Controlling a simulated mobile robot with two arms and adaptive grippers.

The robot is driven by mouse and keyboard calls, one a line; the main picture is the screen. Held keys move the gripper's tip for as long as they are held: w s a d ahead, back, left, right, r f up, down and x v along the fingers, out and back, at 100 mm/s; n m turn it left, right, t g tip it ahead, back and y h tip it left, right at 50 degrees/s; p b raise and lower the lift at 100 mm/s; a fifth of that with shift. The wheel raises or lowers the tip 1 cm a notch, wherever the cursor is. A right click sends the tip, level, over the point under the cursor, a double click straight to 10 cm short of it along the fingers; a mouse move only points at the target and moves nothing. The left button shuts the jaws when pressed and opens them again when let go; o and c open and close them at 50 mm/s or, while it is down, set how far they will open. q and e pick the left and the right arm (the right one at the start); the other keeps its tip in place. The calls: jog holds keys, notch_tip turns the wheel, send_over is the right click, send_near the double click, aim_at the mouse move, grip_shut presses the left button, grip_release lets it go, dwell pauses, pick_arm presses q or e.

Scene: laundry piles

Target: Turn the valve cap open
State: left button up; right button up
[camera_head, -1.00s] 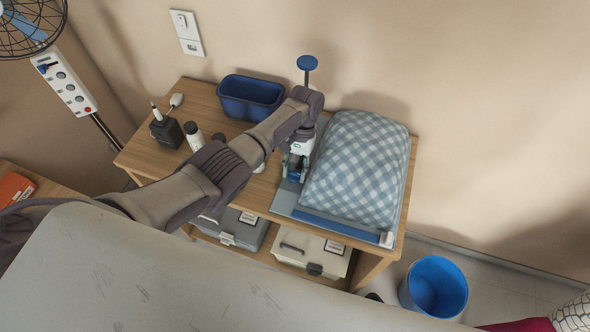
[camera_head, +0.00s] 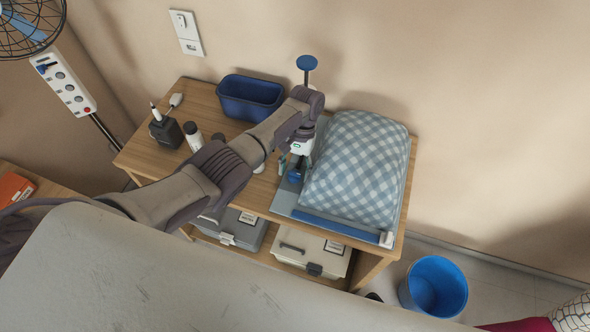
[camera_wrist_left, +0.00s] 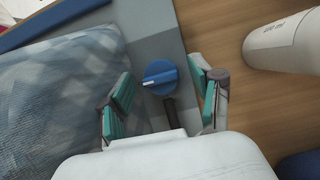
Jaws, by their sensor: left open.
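The valve cap (camera_wrist_left: 160,77) is a round blue knob with a white line on its face, above a grey-blue board (camera_wrist_left: 155,49). In the head view the cap (camera_head: 294,175) shows just below my left gripper (camera_head: 291,163), beside the checked pillow. My left gripper (camera_wrist_left: 163,88) is open. In the left wrist view its two teal-padded fingers stand on either side of the cap, with visible gaps. The white line points left in that view. My right gripper is in neither view.
A blue-and-white checked pillow (camera_head: 357,168) lies right of the gripper on the wooden table (camera_head: 258,193). A white bottle (camera_head: 194,137), black container (camera_head: 167,131) and blue bin (camera_head: 249,97) stand to the left. A blue disc (camera_head: 307,62) on a thin stem rises behind.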

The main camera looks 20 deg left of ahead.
pick_arm(q)
jog(key=v, duration=1.2)
jog(key=shift+s, duration=0.1)
